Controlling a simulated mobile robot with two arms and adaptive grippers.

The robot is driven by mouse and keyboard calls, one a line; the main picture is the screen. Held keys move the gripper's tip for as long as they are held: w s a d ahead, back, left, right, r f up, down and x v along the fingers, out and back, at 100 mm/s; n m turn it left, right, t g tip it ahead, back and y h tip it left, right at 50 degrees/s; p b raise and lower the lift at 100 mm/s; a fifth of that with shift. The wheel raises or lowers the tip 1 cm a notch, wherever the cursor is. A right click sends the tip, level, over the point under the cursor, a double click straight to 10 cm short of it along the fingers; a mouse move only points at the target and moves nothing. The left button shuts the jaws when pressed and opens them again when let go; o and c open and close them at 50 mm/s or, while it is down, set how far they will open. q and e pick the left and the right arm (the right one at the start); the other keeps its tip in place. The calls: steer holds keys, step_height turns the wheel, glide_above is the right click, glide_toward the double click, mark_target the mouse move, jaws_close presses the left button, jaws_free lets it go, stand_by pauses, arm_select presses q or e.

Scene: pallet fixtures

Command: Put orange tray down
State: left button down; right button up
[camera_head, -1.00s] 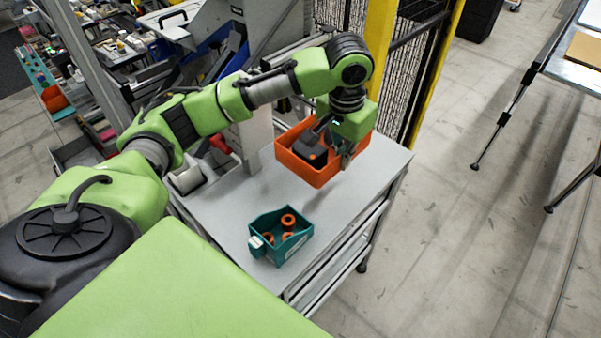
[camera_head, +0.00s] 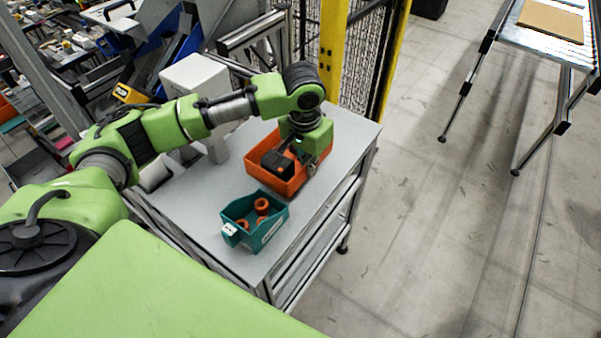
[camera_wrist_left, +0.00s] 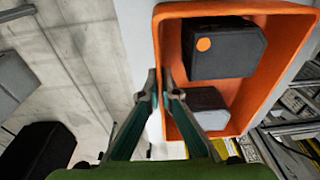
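The orange tray (camera_head: 264,180) is at the far right part of the grey table, behind the teal bin. It looks level and on or just above the tabletop; I cannot tell whether it touches. A dark block (camera_head: 277,164) with an orange dot lies in it. In the left wrist view the tray (camera_wrist_left: 285,70) holds this block (camera_wrist_left: 222,55) and a greyer one (camera_wrist_left: 208,106). My left gripper (camera_head: 310,163) is over the tray's right side. In the wrist view its fingertips (camera_wrist_left: 160,88) are closed around the tray's wall. My right gripper is not in view.
The teal bin (camera_head: 257,238) with several orange rings stands close in front of the tray. The grey table (camera_head: 208,190) has bare room left of both. A yellow post (camera_head: 334,50) and mesh fence stand behind. Open floor lies to the right.

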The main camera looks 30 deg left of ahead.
arm_select(q)
steer(key=shift+f+p, duration=0.4)
steer(key=shift+f, duration=2)
steer(key=c, duration=2.3)
jaws_free()
steer(key=shift+f, duration=0.1)
